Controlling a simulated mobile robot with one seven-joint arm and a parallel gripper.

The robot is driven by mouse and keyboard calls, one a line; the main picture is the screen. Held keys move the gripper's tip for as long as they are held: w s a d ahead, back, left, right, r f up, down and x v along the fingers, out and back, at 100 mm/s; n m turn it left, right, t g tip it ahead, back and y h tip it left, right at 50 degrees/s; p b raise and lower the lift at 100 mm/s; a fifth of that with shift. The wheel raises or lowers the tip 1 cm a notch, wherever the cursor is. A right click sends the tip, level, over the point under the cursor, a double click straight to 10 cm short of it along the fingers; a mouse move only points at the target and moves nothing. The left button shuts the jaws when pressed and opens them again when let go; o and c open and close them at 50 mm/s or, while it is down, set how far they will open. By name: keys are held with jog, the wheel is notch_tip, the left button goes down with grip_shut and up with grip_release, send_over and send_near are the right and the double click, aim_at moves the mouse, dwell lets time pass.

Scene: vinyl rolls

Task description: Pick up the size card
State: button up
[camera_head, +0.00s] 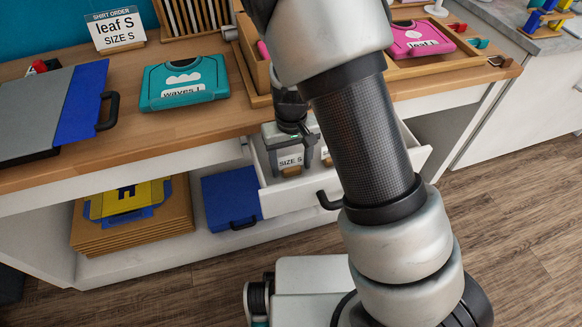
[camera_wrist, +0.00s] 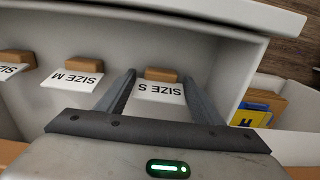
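The size card reading "SIZE S" (camera_wrist: 159,90) is a white label on a small wooden block (camera_wrist: 161,75), standing in the open white drawer (camera_head: 310,197). In the head view the card (camera_head: 290,161) shows between the fingers of my gripper (camera_head: 292,168). In the wrist view the fingers of my gripper (camera_wrist: 159,78) are apart, one on each side of the card. A small gap seems to show between block and fingers; contact is not clear. The order sign (camera_head: 115,32) on the counter reads "leaf S, SIZE S".
A "SIZE M" card (camera_wrist: 78,78) and another card (camera_wrist: 10,70) sit in the same drawer, to the left in the wrist view. The drawer walls stand close around my gripper. A teal "waves L" folder (camera_head: 184,83) and a grey-blue press-like board (camera_head: 50,105) lie on the counter.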

aim_at(291, 164)
jog(key=c, duration=0.6)
jog(key=shift+r, duration=0.15)
jog(key=shift+c, duration=0.2)
notch_tip(291, 164, up, 10)
jog(key=p, duration=0.2)
jog(key=shift+p, duration=0.35)
jog(key=shift+o, duration=1.2)
grip_shut()
